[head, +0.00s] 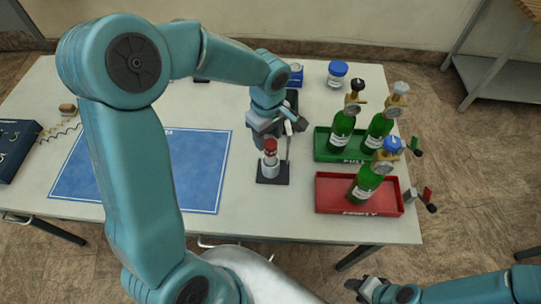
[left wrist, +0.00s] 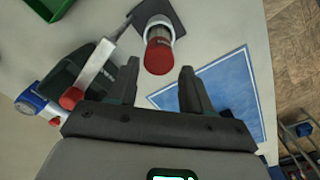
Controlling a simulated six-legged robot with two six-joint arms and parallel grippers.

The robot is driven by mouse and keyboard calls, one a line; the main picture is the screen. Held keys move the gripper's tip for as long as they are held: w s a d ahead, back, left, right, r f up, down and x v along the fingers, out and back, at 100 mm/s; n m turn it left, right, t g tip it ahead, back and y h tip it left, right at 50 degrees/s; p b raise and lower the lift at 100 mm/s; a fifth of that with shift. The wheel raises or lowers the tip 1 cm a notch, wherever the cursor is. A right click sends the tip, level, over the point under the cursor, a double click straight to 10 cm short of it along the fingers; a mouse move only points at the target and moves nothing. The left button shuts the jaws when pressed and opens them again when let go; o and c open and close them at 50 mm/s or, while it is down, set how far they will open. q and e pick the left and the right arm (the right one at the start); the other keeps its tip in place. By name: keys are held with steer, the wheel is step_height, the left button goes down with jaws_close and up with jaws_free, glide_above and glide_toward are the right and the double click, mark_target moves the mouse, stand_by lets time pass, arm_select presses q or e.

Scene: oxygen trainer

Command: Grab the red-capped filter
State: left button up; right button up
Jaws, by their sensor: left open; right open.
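The red-capped filter (head: 270,158) stands upright on a small dark square base (head: 285,178) near the table's middle. Its white body and red cap also show in the left wrist view (left wrist: 158,52). My left gripper (head: 272,138) is open just behind and above the filter in the head view. In the left wrist view its two fingers (left wrist: 160,75) are spread, with the cap between and just beyond the tips; I see no contact. My right gripper (head: 362,288) is open and empty, off the table's front edge at the lower right.
A white bar with a red end (left wrist: 92,75) lies close beside the left gripper. A green tray (head: 330,155) and a red tray (head: 330,195) with green bottles stand to the right. A blue mat (head: 205,180) lies left. A blue-lidded jar (head: 337,73) stands behind.

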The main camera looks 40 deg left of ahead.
mark_target(271, 143)
arm_select(q)
steer(key=f, duration=0.2)
steer(key=f+p, duration=0.1)
steer(key=f, duration=0.1)
steer(key=shift+d, duration=0.4)
steer(key=shift+f, duration=0.4)
jaws_close()
steer(key=shift+r, duration=0.1)
